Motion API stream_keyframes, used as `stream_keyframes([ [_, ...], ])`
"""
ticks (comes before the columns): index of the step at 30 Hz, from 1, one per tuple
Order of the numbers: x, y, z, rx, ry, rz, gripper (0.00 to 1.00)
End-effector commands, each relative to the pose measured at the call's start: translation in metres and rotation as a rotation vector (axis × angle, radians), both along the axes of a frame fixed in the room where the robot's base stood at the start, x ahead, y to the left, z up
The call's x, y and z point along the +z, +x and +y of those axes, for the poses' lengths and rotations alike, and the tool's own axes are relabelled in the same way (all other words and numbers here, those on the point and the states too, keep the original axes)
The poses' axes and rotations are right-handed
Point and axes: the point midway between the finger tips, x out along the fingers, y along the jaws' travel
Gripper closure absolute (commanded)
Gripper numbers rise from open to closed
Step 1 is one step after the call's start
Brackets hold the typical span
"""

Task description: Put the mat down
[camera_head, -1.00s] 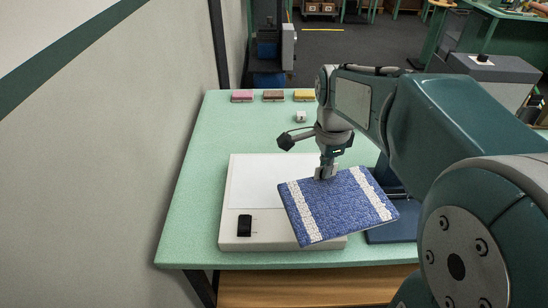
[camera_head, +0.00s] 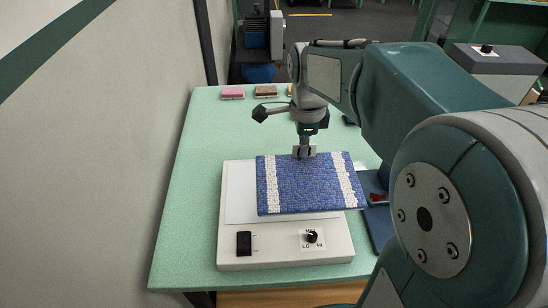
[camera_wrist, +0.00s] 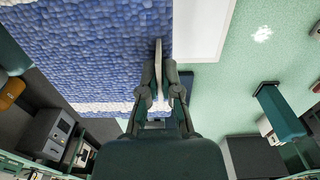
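The blue mat (camera_head: 312,188) has two white stripes. It sits over the white box (camera_head: 240,262), which has a pale flat top, a black switch and a LO–HI dial on its front part. My gripper (camera_head: 304,152) is shut on the mat's far edge. In the wrist view the gripper's fingers (camera_wrist: 161,85) close around that thin edge, and the mat's blue surface (camera_wrist: 80,50) fills the upper left. The mat looks nearly level and covers much of the box's top, overhanging its right side. I cannot tell whether it touches the box.
A dark blue stand (camera_head: 378,228) with a red part is right of the box. Pink (camera_head: 232,93) and brown (camera_head: 266,91) blocks are at the back of the green table (camera_head: 190,180), with a yellow one partly hidden. A wall runs along the left. The table's left strip is clear.

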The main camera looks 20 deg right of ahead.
Motion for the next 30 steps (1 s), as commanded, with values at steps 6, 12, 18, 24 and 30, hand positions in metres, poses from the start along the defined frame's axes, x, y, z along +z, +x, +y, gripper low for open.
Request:
stream_keyframes([
  [6,-0.024,0.041,0.019,0.003,0.0,0.003,1.0],
  [12,-0.057,0.064,0.03,0.003,0.0,0.003,1.0],
  [18,-0.069,0.075,0.034,0.0,0.0,0.0,1.0],
  [24,-0.095,0.08,0.037,0.0,-0.001,0.002,1.0],
  [30,-0.107,0.08,0.037,0.001,0.0,-0.002,1.0],
])
